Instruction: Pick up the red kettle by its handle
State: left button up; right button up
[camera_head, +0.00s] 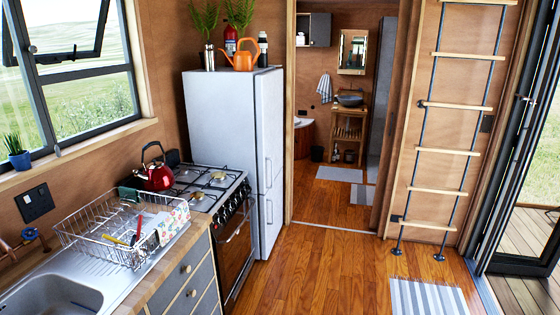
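The red kettle (156,176) stands upright at the back left of the stove top, close to the wall. Its dark handle (153,151) arches over the top and looks free. The stove (222,182) has several burners with black grates. Neither of my grippers shows in the head view, so I cannot see whether they are open or shut. Nothing is touching the kettle's handle.
A wire dish rack (86,232) stands in front of the kettle, beside the sink (50,298). A tall white fridge (242,110) is right of the stove. A ladder (445,150) leans at the right. The wooden floor (320,275) before the stove is clear.

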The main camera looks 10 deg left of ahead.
aim_at(162, 180)
jog(key=i+u, duration=0.1)
jog(key=i, duration=0.4)
jog(key=i+l+u, duration=0.1)
jog(key=i, duration=0.4)
jog(key=i+l+u, duration=0.1)
jog(key=i, duration=0.4)
jog(key=i+l+u, duration=0.15)
jog(key=i, duration=0.35)
